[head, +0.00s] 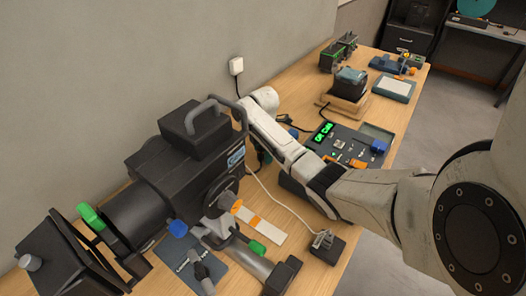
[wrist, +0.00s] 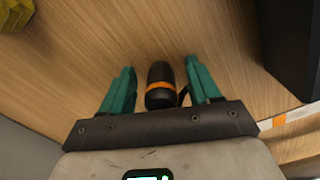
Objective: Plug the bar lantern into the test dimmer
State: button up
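The large black lantern (head: 165,185) stands on the left of the bench in the head view. In the wrist view, my gripper (wrist: 160,80) is open, with teal fingers on either side of a black plug-like piece with an orange band (wrist: 160,87). Gaps show between the piece and both fingers. I cannot tell whether it is the lantern's plug. A dark panel with green lit displays and orange parts (head: 347,143) lies beyond my arm. I cannot tell whether it is the test dimmer.
A small dark box (head: 326,246) with a pale cable stands near the bench's front edge. A white strip with orange bands (head: 262,223) lies beside the lantern. A wall socket (head: 236,65) is at the back. A dark device on a wooden base (head: 347,88) stands farther along the bench.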

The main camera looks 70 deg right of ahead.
jog(key=shift+o, duration=0.3)
jog(key=shift+f+b, duration=0.15)
jog(key=shift+b, duration=0.25)
jog(key=r, duration=1.1)
jog(key=shift+d, duration=0.2)
